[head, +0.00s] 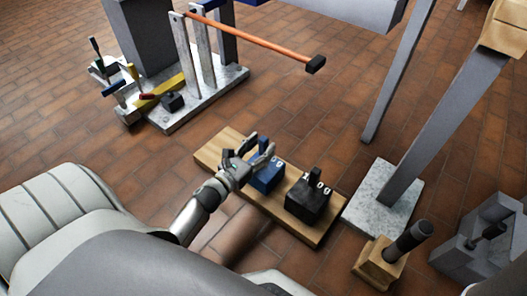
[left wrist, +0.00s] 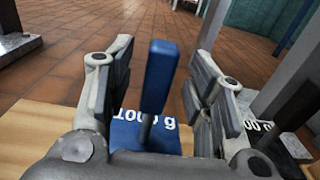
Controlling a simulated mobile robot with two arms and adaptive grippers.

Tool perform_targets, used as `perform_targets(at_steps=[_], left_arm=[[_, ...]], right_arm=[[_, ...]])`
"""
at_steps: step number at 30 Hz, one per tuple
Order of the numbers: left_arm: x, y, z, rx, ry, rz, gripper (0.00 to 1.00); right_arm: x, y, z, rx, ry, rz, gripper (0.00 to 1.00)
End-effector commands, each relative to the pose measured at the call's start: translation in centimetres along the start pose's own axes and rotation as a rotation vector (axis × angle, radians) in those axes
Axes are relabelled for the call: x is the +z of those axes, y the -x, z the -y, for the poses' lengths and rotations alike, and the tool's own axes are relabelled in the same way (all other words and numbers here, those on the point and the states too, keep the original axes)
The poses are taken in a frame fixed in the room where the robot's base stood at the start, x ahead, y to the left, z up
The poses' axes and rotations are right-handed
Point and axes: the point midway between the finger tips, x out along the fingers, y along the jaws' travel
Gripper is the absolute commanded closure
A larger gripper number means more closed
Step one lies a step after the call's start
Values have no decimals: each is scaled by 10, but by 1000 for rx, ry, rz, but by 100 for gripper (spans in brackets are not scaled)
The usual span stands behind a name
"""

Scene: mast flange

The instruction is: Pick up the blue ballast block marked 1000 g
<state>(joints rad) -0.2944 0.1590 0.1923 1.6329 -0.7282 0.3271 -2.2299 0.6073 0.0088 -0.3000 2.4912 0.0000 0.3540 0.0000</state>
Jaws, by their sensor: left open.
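The blue ballast block (head: 268,178) sits on a wooden board (head: 325,233) on the floor, beside a black block (head: 308,201). My left gripper (head: 258,153) is at the blue block. In the left wrist view the blue block (left wrist: 146,138) shows the white marking "1000 g", and its upright blue handle (left wrist: 159,78) stands between the two open fingers of my left gripper (left wrist: 158,88). Gaps show on both sides of the handle. In the head view my gripper hides part of the block and its handle. My right gripper is not in view.
The black block with its own handle stands close to the right of the blue one. A grey post on a speckled base plate (head: 366,208) rises further right. A wooden holder (head: 378,268) with a dark grip is at lower right. Open tiled floor lies beyond the board.

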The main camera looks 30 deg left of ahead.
Motion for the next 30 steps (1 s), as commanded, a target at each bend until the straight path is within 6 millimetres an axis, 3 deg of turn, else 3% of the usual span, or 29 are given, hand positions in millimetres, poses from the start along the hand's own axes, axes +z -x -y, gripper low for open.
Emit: perform_targets(at_steps=[4, 12, 23, 30], left_arm=[[-1, -17, 0, -1, -1, 1, 52], [0, -19, -1, 1, 0, 0, 52], [0, -19, 0, 1, 0, 0, 98], [0, -19, 0, 1, 1, 0, 100]], right_arm=[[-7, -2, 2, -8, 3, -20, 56], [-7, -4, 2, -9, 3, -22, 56], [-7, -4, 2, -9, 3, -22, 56], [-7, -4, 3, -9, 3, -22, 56]])
